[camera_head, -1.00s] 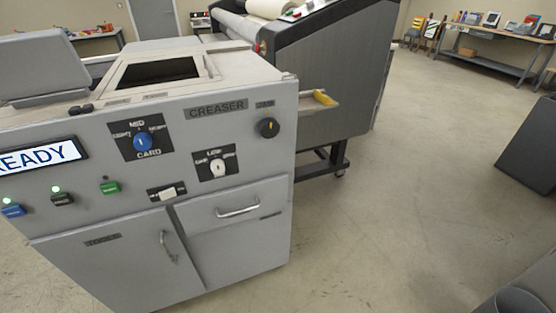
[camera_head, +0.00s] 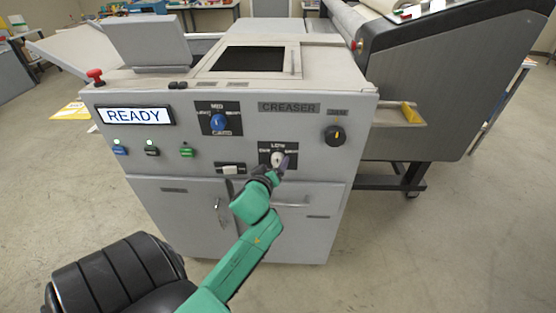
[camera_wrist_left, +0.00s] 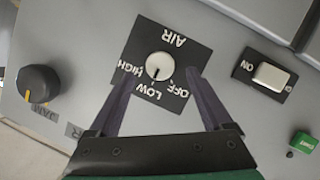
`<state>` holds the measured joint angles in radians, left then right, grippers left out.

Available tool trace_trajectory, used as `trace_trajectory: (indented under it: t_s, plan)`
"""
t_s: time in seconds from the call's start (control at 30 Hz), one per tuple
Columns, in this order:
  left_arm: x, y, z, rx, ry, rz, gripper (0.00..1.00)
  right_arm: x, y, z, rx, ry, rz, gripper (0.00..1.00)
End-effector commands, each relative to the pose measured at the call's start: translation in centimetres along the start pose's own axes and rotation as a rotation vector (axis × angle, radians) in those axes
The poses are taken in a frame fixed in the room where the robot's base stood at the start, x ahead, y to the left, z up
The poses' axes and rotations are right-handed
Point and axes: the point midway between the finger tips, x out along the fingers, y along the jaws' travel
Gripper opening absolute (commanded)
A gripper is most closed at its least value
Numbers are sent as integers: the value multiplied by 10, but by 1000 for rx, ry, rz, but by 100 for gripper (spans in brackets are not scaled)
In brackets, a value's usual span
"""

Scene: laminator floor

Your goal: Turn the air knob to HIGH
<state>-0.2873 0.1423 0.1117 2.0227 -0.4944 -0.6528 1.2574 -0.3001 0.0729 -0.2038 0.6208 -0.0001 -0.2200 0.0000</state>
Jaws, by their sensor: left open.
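The air knob (camera_head: 277,159) is a small white knob on a black plate on the grey creaser's front panel. In the left wrist view the air knob (camera_wrist_left: 158,66) shows upside down, with HIGH, LOW and OFF around it; its dark mark points towards LOW. My left gripper (camera_head: 276,170) is in front of the plate, partly covering it in the head view. In the left wrist view my left gripper (camera_wrist_left: 161,82) is open, its two fingers on either side of the knob with gaps between. Whether the tips touch the plate is unclear. My right gripper is out of view.
A black jam knob (camera_head: 335,135) is to the right, a blue card knob (camera_head: 218,122) up and left. A white rocker switch (camera_head: 231,169) and a drawer handle (camera_head: 292,204) are near my left arm. A READY display (camera_head: 135,116) is lit. Open floor lies in front.

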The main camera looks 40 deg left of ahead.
Motion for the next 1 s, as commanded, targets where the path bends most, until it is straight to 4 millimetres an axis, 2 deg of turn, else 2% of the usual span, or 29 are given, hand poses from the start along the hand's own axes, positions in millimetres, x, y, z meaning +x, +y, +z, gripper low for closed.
trace_trajectory:
  t_s: [0.1,0.2,0.47,0.6,0.67,0.7,1.0]
  plan:
    - [22,1,-1,1,0,0,83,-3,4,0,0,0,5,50]
    - [31,0,-1,0,1,1,83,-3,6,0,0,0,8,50]
    - [33,0,0,0,0,1,83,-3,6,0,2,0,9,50]
    - [33,0,0,0,0,1,30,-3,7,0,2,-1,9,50]
    - [33,0,0,0,0,1,7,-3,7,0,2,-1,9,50]
    - [33,0,0,0,0,1,0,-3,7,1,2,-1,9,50]
    - [33,1,0,28,0,-11,0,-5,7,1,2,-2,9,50]
